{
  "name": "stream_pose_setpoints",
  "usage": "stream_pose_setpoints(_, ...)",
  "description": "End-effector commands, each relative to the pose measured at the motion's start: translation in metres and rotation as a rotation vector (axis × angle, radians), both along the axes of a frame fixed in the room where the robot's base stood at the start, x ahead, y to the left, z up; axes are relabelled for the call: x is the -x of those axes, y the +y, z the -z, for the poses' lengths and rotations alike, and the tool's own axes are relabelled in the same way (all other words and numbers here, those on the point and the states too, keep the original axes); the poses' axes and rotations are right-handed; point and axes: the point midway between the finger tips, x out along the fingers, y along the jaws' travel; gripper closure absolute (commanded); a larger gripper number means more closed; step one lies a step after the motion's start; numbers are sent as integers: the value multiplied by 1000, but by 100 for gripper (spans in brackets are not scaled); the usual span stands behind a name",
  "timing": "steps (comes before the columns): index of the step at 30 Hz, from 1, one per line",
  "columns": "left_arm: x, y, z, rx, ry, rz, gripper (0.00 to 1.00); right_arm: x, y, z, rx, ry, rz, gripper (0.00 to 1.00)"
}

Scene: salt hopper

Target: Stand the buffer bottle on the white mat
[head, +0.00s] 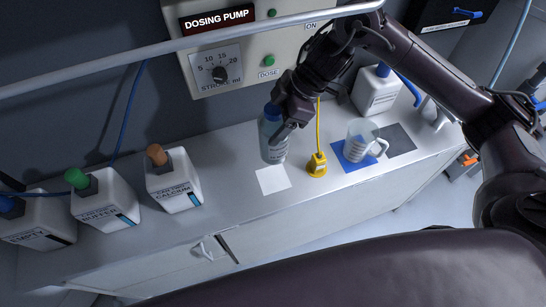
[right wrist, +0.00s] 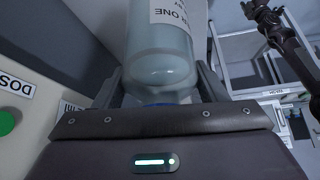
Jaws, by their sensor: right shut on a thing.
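The translucent bottle with a blue cap (head: 272,142) is upright in my right gripper (head: 283,128), which is shut on it. In the right wrist view the bottle (right wrist: 162,60) is between the fingers, with a label ending in "R ONE" upside down. The white mat (head: 272,180) lies flat and bare on the bench. In the head view the bottle's base appears just behind the mat's back edge; I cannot tell its height. A dark arm end at the top right of the right wrist view looks like my left gripper (right wrist: 262,12); its jaws are unclear.
A yellow fitting on a cord (head: 317,166) stands close right of the mat. A clear jug (head: 361,139) stands on a blue mat (head: 352,164), beside a grey mat (head: 398,140). White containers (head: 174,184) stand left. The dosing pump (head: 250,50) is behind.

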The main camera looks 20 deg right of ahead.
Motion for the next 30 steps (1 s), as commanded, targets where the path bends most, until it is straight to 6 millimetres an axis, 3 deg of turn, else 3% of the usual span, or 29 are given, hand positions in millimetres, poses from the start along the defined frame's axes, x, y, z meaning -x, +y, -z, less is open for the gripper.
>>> stream_pose_setpoints(4, 0, 5, 0, -6, 0, -1, 13, 2, 1, 36, -4, 8, 2, 94)
stream_pose_setpoints(9, -2, 13, 34, -15, -2, -4, 13, -1, 0, 82, 0, -3, 1, 94)
stream_pose_setpoints(13, -2, 15, 49, -18, -3, -7, 13, -1, 0, 97, 0, -3, 1, 94)
stream_pose_setpoints(22, -1, 15, 61, -17, -2, -7, 13, -1, 1, 109, 0, -3, 1, 94)
stream_pose_setpoints(30, 0, 13, 96, -16, 0, -5, 13, -1, 1, 144, 0, -3, 1, 94)
